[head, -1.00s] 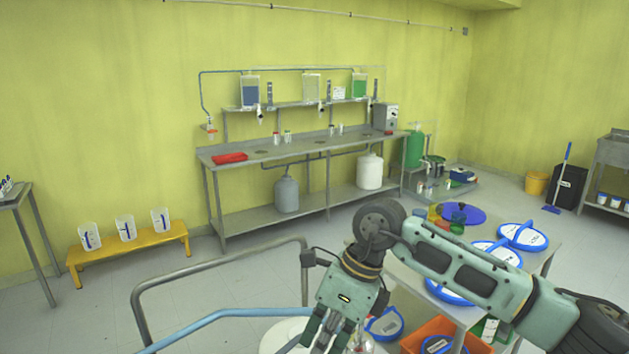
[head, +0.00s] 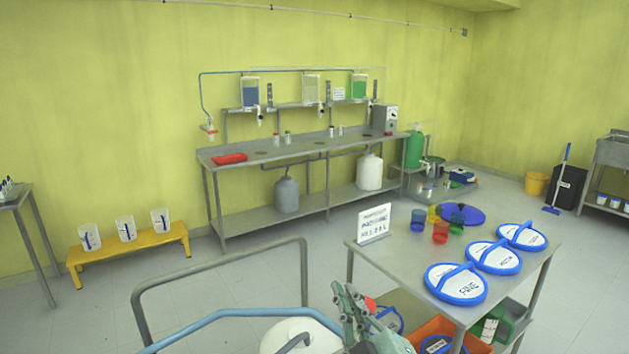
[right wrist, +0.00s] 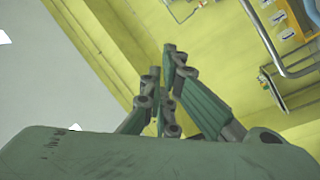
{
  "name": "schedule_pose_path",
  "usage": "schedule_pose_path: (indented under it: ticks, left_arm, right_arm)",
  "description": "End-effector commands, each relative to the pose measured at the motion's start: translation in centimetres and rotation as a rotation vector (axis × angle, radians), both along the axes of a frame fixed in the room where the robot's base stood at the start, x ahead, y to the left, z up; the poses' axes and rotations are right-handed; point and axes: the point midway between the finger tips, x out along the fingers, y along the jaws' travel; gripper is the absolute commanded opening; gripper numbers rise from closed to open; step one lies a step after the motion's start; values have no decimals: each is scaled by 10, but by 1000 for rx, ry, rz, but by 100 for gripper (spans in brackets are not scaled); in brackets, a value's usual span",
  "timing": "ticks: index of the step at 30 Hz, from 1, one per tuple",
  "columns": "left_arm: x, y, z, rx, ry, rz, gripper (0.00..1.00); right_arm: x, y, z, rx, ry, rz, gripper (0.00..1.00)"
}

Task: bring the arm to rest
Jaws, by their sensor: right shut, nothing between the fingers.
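My right gripper (head: 350,302) shows at the bottom middle of the head view, in front of the grey table's lower left side. Its green fingers point up. In the right wrist view the fingers of the right gripper (right wrist: 170,95) come together with nothing between them, and the yellow wall is behind. Most of my right arm is out of the head view below. My left gripper is not in view.
A grey table (head: 395,262) at the right bears a white sign (head: 374,223), several coloured cups and lidded blue-rimmed discs (head: 455,284). A bent grey rail (head: 215,262) and a white drum (head: 290,338) are close in front. The floor before the yellow bench (head: 130,248) is clear.

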Motion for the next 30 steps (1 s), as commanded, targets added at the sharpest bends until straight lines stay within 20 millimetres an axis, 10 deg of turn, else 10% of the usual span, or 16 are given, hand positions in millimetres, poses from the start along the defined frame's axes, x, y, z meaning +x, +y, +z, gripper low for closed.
schedule_pose_path:
  ticks: [6, 12, 25, 30]
  left_arm:
    - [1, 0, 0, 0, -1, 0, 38]
    - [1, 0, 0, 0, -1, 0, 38]
    - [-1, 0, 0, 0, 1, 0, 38]
    - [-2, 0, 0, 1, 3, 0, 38]
  right_arm:
    - [-51, -80, -142, 184, 555, -230, 0]
    - [-141, -118, -236, 275, 974, -376, 0]
    - [-294, -140, -302, 333, 1492, -523, 0]
    - [-287, -138, -345, 326, 1520, -528, 0]
